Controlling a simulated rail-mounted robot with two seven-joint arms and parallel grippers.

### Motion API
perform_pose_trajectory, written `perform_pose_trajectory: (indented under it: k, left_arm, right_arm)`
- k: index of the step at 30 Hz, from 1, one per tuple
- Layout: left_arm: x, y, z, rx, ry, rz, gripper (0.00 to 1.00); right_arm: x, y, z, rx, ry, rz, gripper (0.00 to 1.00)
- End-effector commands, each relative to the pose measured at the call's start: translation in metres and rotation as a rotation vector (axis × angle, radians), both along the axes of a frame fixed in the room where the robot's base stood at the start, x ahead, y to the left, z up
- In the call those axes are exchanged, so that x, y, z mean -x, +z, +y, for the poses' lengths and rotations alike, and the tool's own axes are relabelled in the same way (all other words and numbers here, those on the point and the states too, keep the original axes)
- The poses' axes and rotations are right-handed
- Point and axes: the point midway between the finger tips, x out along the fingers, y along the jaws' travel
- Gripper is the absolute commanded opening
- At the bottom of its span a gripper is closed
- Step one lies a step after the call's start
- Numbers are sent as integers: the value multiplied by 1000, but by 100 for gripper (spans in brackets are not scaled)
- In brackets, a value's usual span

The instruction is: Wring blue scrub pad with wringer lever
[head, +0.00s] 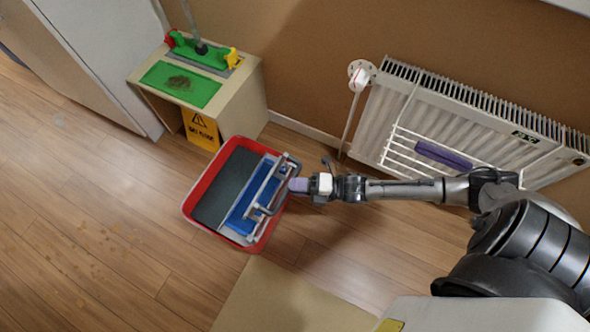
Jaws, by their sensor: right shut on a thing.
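A red bucket (190,208) stands on the floor with a grey wringer in it. The blue scrub pad (238,212) lies in the wringer, partly hidden under its metal frame. The bent grey wringer lever (291,163) runs along the bucket's right side. My right gripper (296,185) reaches in from the right and is shut at the lever. A small purple piece shows between its white body and the lever; the exact contact is too small to make out. My left gripper is not in view.
A beige cabinet (240,97) behind the bucket bears a green mat (180,84) with a dark stain and a green mop head (203,52). A yellow sign (201,130) leans there. A radiator (435,110) with a rack and purple cloth (443,155) is behind my right arm.

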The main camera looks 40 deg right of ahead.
Motion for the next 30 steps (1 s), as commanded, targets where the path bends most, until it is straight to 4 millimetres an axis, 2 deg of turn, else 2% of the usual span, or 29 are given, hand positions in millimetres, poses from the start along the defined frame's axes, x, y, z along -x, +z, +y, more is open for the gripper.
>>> perform_pose_trajectory:
  k: [1, 10, 11, 18, 26, 30]
  left_arm:
    - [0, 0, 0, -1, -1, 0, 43]
    - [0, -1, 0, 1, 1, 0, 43]
    - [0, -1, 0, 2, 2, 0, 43]
    - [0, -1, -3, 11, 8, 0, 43]
    - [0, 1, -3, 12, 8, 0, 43]
    - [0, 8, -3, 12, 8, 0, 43]
  right_arm:
    - [2, -5, 0, 6, -1, 12, 0]
    - [3, -7, 0, 9, -1, 16, 0]
    - [3, -7, 0, 9, -1, 16, 21]
    - [2, -5, 0, 6, -1, 12, 44]
    - [2, -3, -1, 4, -1, 8, 44]
    - [10, -1, -8, 6, -2, 10, 44]
